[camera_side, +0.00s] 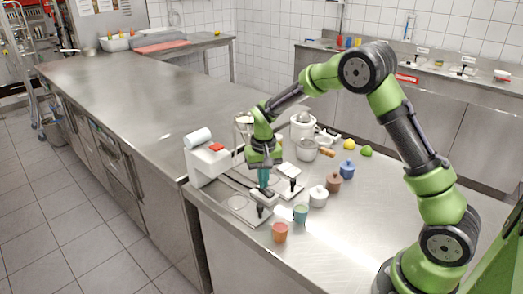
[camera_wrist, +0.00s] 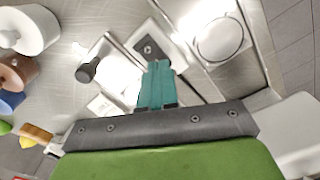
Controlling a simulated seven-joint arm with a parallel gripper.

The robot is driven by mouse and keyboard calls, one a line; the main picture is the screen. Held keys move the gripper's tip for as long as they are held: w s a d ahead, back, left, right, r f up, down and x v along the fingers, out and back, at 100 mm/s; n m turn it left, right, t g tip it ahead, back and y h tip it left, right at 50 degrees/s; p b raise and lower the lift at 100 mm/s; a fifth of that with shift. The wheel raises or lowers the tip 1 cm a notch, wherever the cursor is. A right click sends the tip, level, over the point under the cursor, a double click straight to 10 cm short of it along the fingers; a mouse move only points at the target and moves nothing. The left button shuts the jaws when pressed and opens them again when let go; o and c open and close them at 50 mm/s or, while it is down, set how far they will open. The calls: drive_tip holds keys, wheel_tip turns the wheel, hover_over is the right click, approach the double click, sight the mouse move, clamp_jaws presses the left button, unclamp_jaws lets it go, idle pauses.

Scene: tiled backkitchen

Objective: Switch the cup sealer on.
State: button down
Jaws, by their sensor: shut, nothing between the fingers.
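The cup sealer (camera_side: 203,171) is a white machine with a film roll on top and a red part on its upper face. It stands at the left edge of the steel counter. Flat metal plates reach out from it, with black upright handles; one plate with a round opening (camera_wrist: 219,38) shows in the wrist view. My gripper (camera_side: 263,181) points down over these plates, right of the white body. Its teal fingers are together and empty; they also show in the wrist view (camera_wrist: 157,84), close to a small dark part on a metal block (camera_wrist: 148,48). Whether they touch is unclear.
A black knob (camera_wrist: 88,70) stands left of the fingers. Several lidded pots, among them orange (camera_side: 280,232), teal (camera_side: 300,214), white (camera_side: 318,196) and blue (camera_side: 347,169), stand to the right. A saucepan (camera_side: 307,150) stands behind. The front right counter is clear.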

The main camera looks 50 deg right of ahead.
sight(267, 195)
drive_tip(key=shift+f, duration=0.45)
wheel_tip(267, 195, up, 7)
idle(1.0)
drive_tip(key=s+a+r+n+t+y, duration=0.1)
drive_tip(key=s+a+r+t, duration=0.2)
drive_tip(key=s+r, duration=0.4)
drive_tip(key=s+a+r+n+t+y, duration=0.1)
drive_tip(key=s+a+r+t, duration=0.3)
drive_tip(key=s, duration=1.1)
wheel_tip(267, 195, up, 3)
drive_tip(key=shift+s+r, duration=0.1)
drive_tip(key=shift+s, duration=0.15)
